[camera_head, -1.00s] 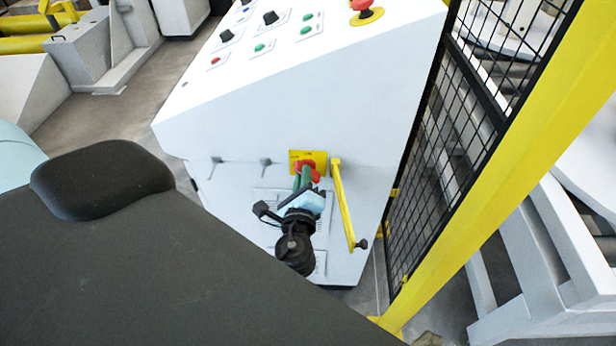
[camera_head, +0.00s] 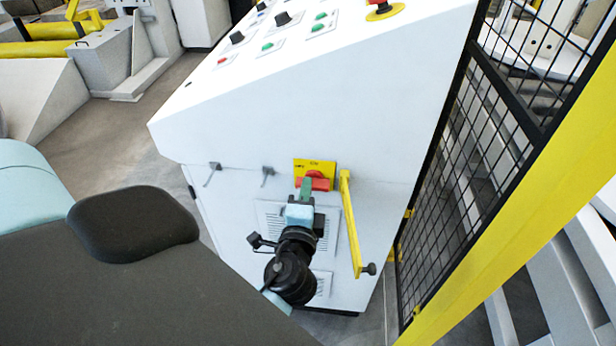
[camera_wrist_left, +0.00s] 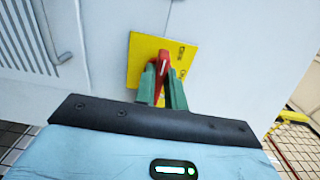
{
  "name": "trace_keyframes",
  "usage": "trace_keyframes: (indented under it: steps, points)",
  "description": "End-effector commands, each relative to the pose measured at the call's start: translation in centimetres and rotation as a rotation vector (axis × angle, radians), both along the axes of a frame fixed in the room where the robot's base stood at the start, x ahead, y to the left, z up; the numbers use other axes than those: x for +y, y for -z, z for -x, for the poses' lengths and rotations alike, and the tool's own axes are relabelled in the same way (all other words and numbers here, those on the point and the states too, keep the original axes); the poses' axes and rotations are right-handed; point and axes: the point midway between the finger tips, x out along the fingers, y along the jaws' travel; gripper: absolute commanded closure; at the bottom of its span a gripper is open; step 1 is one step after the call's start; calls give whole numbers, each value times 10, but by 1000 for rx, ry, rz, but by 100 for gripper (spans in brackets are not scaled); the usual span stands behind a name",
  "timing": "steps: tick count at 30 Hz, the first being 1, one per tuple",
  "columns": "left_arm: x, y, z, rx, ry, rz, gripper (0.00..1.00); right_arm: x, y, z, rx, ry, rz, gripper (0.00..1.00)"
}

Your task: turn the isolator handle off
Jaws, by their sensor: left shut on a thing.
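The isolator handle (camera_head: 318,183) is red and sits on a yellow plate (camera_head: 328,166) on the white cabinet's side. In the left wrist view the handle (camera_wrist_left: 163,66) lies between the two green fingers, in front of the yellow plate (camera_wrist_left: 183,52). My left gripper (camera_head: 306,188) is shut on the handle, and its fingers hide part of it in the head view. The gripper also shows in the left wrist view (camera_wrist_left: 162,84). The plate's small labels are too small to read. My right gripper is not in view.
The white cabinet (camera_head: 300,110) has a sloped top with buttons and knobs. A yellow door handle (camera_head: 350,225) stands close to the right of my gripper. A black mesh fence with a yellow post (camera_head: 515,205) is further right. Grey floor (camera_head: 120,135) is open at the left.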

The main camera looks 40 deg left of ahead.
Motion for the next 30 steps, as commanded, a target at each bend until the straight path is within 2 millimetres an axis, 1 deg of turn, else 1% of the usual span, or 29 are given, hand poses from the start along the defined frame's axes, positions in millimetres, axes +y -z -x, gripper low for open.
trace_keyframes:
  steps: [15,16,21,30]
  points:
    - [0,0,0,-11,0,19,100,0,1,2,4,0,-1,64]
    - [0,0,0,-11,0,19,87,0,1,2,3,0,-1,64]
    - [0,0,0,-10,0,18,66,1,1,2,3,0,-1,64]
    - [0,0,0,-9,0,17,66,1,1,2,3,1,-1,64]
